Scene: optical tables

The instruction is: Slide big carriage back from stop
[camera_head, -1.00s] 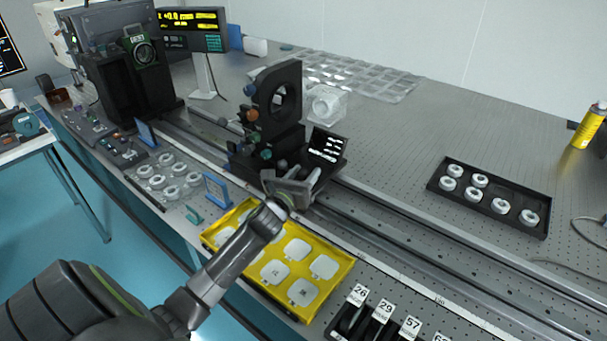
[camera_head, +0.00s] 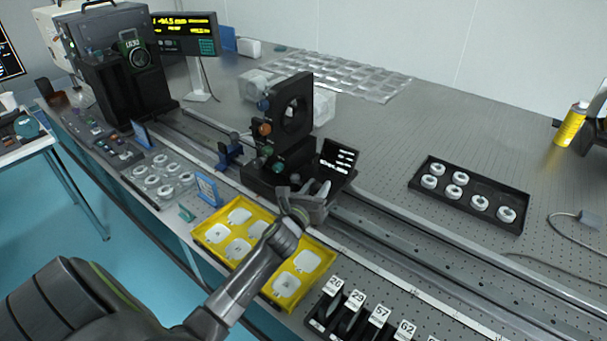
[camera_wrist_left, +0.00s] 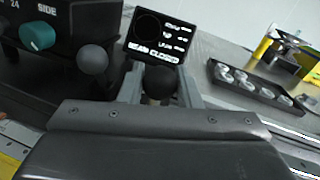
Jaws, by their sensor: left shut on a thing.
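The big carriage (camera_head: 262,181) is a black block on the rail (camera_head: 400,222), carrying an upright black plate with a round opening (camera_head: 292,108) and coloured knobs. My left gripper (camera_head: 313,192) is at its near right side. A blue stop (camera_head: 229,152) sits on the rail left of the carriage, with a gap between. My right gripper is not in view.
A yellow tray (camera_head: 212,235) of white pieces lies under my left arm. Numbered black holders (camera_head: 345,310) stand at the front edge. A black tray of white rings (camera_head: 477,207) is at right. The rail right of the carriage is clear. A readout (camera_head: 185,33) stands behind.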

